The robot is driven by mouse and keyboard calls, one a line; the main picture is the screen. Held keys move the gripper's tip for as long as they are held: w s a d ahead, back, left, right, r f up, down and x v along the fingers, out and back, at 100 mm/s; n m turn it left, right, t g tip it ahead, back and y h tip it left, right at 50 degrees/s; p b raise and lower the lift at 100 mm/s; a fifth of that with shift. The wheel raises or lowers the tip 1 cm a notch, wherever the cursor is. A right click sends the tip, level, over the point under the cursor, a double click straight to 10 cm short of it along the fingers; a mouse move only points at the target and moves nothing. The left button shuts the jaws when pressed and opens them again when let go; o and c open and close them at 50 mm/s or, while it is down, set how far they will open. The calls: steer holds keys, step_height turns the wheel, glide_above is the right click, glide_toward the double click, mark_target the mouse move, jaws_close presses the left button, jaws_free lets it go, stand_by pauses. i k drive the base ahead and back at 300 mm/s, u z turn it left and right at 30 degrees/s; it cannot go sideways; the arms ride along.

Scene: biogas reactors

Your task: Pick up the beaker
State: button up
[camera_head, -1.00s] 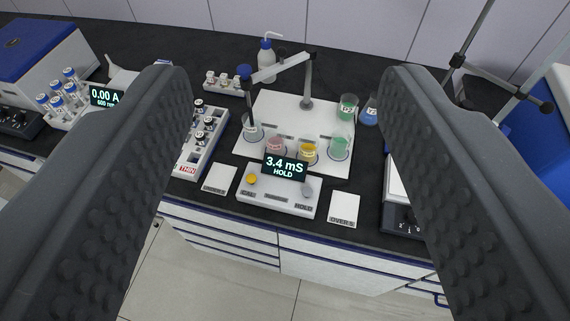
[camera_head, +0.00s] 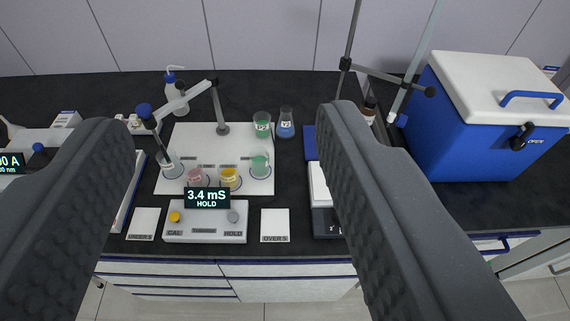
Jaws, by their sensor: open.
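Several beakers stand on the bench, and I cannot tell which one the task means. On the white board (camera_head: 240,140) are a beaker with pink liquid (camera_head: 195,177), one with yellow liquid (camera_head: 229,179), one with pale green liquid (camera_head: 260,165) and a clear one (camera_head: 171,166) under the probe. A beaker with darker green liquid (camera_head: 262,125) stands at the board's back right edge, beside a flask with blue liquid (camera_head: 286,124). My gripper (camera_head: 230,125) is open and empty. Its two dark fingers frame the board, with the beakers seen between them, farther off.
A meter (camera_head: 206,219) reading "3.4 mS HOLD" sits in front, between an "UNDER 5" card (camera_head: 143,223) and an "OVER 5" card (camera_head: 275,225). A probe arm (camera_head: 190,92) overhangs the board. A wash bottle (camera_head: 176,96) stands behind. A blue cooler (camera_head: 490,120) and stand rods are at right.

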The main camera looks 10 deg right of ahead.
mark_target(259, 156)
steer(key=z, duration=2.45)
steer(key=k, duration=0.85)
steer(key=u, duration=1.2)
steer(key=i, duration=1)
